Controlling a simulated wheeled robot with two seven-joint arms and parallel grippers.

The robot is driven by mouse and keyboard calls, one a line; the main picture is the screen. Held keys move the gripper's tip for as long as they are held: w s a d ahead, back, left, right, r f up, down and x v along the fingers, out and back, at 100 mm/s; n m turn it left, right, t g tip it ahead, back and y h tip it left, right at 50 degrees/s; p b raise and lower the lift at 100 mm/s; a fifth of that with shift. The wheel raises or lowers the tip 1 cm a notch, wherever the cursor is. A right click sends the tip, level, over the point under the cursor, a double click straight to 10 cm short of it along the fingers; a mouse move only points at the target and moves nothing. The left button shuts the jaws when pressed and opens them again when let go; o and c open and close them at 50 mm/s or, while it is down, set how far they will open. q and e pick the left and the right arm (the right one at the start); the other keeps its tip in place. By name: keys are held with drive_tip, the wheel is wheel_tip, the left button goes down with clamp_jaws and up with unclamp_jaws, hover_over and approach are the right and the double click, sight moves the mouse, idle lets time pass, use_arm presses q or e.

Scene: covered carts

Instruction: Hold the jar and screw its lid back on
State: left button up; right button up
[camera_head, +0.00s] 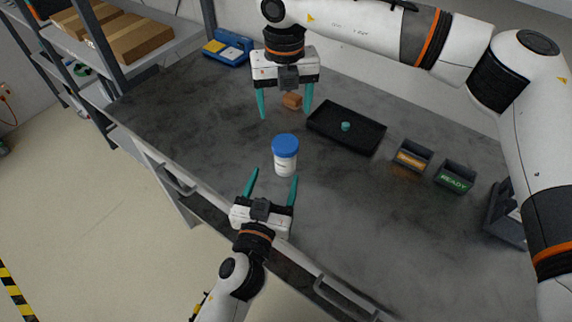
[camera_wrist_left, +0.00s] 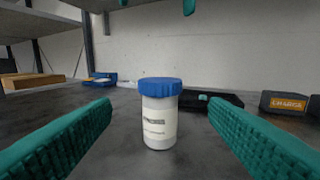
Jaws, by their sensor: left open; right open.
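The white jar (camera_head: 285,163) stands upright on the dark cart top, with the blue lid (camera_head: 285,142) sitting on its mouth. I cannot tell how tight the lid is. My left gripper (camera_head: 271,181) is open just in front of the jar, its teal fingers pointing at it and not touching it. In the left wrist view the jar (camera_wrist_left: 160,128) and lid (camera_wrist_left: 160,87) are centred between the two fingers, a little beyond them. My right gripper (camera_head: 285,112) is open and empty, pointing down above and behind the jar.
A black tray (camera_head: 326,129) with a small teal piece (camera_head: 346,127) lies right of the jar. A brown block (camera_head: 292,101) is near the right gripper. Two labelled bins (camera_head: 412,157) and (camera_head: 455,177) stand further right. A blue case (camera_head: 228,47) is at the back left.

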sight(287, 148)
use_arm(q)
drive_tip(key=f, duration=0.1)
drive_tip(key=f+b, duration=0.1)
drive_tip(key=shift+w+f, duration=0.2)
drive_tip(key=shift+f, duration=0.1)
use_arm(e)
drive_tip(key=f, duration=0.2)
drive_tip(key=shift+w+f, duration=0.2)
drive_tip(key=shift+f, duration=0.1)
use_arm(q)
drive_tip(key=shift+s+r, duration=0.1)
use_arm(e)
drive_tip(key=shift+s+r, duration=0.1)
use_arm(q)
drive_tip(key=x, duration=1.2)
